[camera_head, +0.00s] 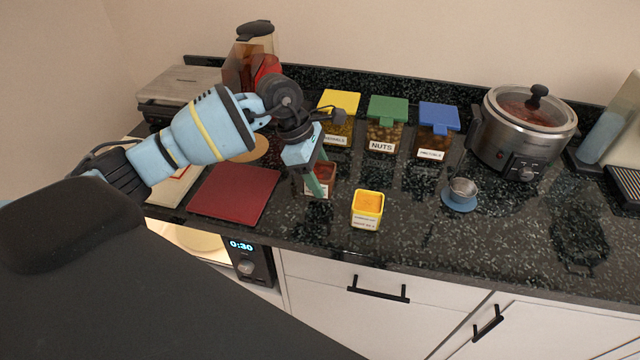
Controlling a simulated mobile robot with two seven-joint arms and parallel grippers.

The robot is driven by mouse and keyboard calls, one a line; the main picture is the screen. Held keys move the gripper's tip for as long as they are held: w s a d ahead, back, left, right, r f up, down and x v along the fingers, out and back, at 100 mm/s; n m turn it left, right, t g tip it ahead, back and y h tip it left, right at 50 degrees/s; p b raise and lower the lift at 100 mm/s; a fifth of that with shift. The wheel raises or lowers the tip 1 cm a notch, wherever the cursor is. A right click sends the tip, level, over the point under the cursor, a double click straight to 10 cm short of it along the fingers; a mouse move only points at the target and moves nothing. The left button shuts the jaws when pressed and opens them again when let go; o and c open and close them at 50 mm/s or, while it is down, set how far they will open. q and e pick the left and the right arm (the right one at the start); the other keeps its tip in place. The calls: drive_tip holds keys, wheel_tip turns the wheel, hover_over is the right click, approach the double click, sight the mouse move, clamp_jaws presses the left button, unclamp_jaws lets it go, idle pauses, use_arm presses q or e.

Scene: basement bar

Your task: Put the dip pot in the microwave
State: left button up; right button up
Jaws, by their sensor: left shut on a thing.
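My left gripper (318,180) reaches down over the counter, its green fingers shut on a small square red dip pot (330,171) with a white label. The fingers hide part of this pot, and I cannot tell whether it touches the counter. A similar yellow pot (368,201) with orange contents and a label stands just right of it. The microwave (250,264) is below the counter's front edge at left. Its display reads 0:30 and its interior is lit; a pale round plate shows inside. Most of it is hidden by the counter and my body. My right gripper is out of view.
A dark red board (234,191) lies left of the gripper. Jars with yellow (338,103), green (388,109) and blue (439,116) lids stand behind. A slow cooker (522,130) and a small cup on a blue saucer (460,203) are at right. The front right counter is clear.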

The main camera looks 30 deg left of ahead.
use_arm(q)
drive_tip(key=shift+w, duration=0.2)
drive_tip(key=shift+f, duration=1.7)
drive_tip(key=shift+f, duration=0.15)
drive_tip(key=o, duration=1.1)
